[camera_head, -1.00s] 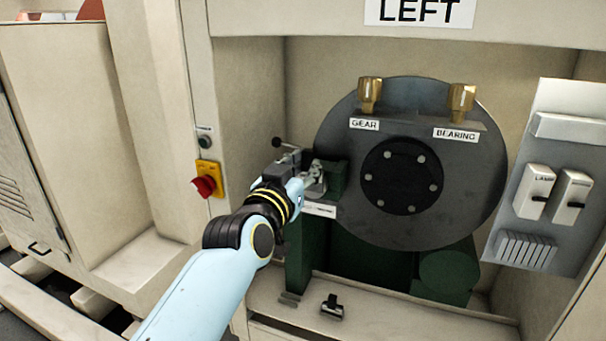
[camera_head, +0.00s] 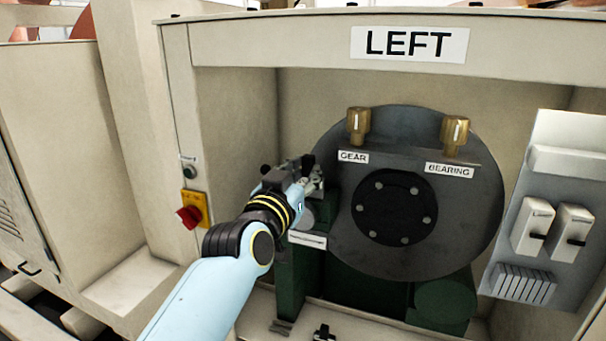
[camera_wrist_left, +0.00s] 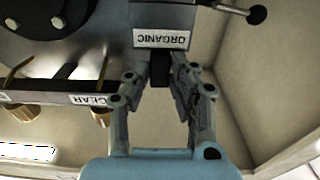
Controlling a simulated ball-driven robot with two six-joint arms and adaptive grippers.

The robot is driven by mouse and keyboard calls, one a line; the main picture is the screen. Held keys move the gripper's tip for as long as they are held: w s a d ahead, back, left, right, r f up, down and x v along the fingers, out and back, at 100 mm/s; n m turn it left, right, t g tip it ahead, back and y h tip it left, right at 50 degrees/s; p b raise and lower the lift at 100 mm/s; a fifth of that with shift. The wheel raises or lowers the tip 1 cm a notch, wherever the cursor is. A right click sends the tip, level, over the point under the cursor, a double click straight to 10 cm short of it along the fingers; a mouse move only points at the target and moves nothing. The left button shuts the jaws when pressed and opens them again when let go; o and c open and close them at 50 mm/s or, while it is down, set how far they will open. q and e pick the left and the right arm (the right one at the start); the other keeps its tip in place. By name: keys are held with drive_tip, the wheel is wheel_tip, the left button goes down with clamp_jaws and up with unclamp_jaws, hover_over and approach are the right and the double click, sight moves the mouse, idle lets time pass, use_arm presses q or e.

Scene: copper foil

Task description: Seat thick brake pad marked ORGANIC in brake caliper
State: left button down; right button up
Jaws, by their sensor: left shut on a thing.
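The ORGANIC marking (camera_wrist_left: 162,39) shows upside down just beyond the fingertips in the left wrist view. A dark block, which I take as part of the brake pad (camera_wrist_left: 160,72), sits between the fingers. My left gripper (camera_wrist_left: 157,80) is shut on it. In the head view this gripper (camera_head: 296,181) is at the brake caliper (camera_head: 316,182), left of the large dark disc (camera_head: 455,210). The gripper hides most of the pad and part of the caliper there. I cannot tell whether the pad touches the caliper. My right gripper is out of view.
Brass knobs (camera_head: 358,124) stand above the GEAR and BEARING labels. A red stop button (camera_head: 189,215) is on the left cabinet post. A grey panel (camera_head: 562,160) with switch boxes is at the right. A small dark part (camera_head: 323,332) lies on the ledge below.

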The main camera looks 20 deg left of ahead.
sight(304, 180)
use_arm(q)
drive_tip(key=shift+w+d+p, duration=0.1)
drive_tip(key=shift+w+p, duration=0.3)
drive_tip(key=shift+w, duration=2.35)
drive_tip(key=shift+a+f, duration=0.1)
drive_tip(key=shift+a, duration=0.1)
drive_tip(key=shift+w+a+b, duration=0.1)
drive_tip(key=shift+a+b, duration=0.2)
drive_tip(key=shift+f+b, duration=0.3)
drive_tip(key=shift+f, duration=0.05)
drive_tip(key=shift+f+b, duration=0.35)
drive_tip(key=shift+f+b, duration=0.55)
drive_tip(key=shift+f+b, duration=0.35)
